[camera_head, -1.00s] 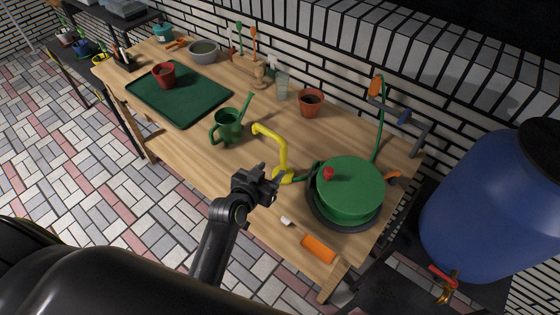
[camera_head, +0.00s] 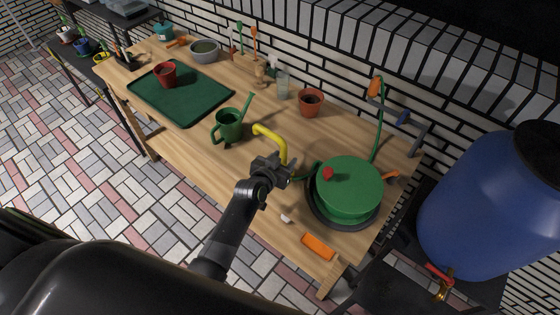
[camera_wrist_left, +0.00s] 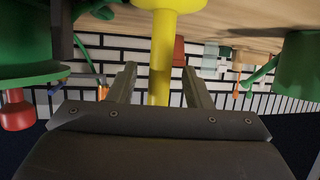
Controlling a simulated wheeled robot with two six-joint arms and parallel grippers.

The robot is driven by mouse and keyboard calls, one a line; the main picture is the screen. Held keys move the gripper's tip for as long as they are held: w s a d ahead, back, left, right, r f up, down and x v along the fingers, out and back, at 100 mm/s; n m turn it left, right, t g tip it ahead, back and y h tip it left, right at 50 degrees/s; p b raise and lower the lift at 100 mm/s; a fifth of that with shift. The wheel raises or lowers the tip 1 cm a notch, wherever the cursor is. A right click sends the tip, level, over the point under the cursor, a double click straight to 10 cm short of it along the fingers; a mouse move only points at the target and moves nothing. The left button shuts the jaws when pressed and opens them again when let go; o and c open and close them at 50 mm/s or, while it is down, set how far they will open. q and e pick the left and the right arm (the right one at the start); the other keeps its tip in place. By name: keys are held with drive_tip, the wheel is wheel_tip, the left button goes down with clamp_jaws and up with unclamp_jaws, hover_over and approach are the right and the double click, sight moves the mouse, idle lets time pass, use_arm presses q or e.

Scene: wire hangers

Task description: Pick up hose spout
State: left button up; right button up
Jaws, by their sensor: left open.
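The yellow hose spout (camera_head: 271,137) is a bent tube standing on the wooden bench, left of the green hose reel (camera_head: 347,186). My left gripper (camera_head: 284,172) is open at the spout's near side and hides its lower part in the head view. In the left wrist view, the yellow spout (camera_wrist_left: 160,60) shows between the two open fingers (camera_wrist_left: 158,84), with its wide round part at the top. I cannot tell whether a finger touches it. My right gripper is not in view.
A green watering can (camera_head: 228,124) stands left of the spout. A terracotta pot (camera_head: 310,101) and a glass (camera_head: 282,86) stand behind. An orange block (camera_head: 318,246) lies at the front edge. A blue barrel (camera_head: 490,205) stands at the right. A green tray (camera_head: 200,104) lies farther left.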

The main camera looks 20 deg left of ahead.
use_arm(q)
drive_tip(key=shift+w+f, duration=0.15)
drive_tip(key=shift+w, duration=0.15)
drive_tip(key=shift+d, duration=0.1)
clamp_jaws()
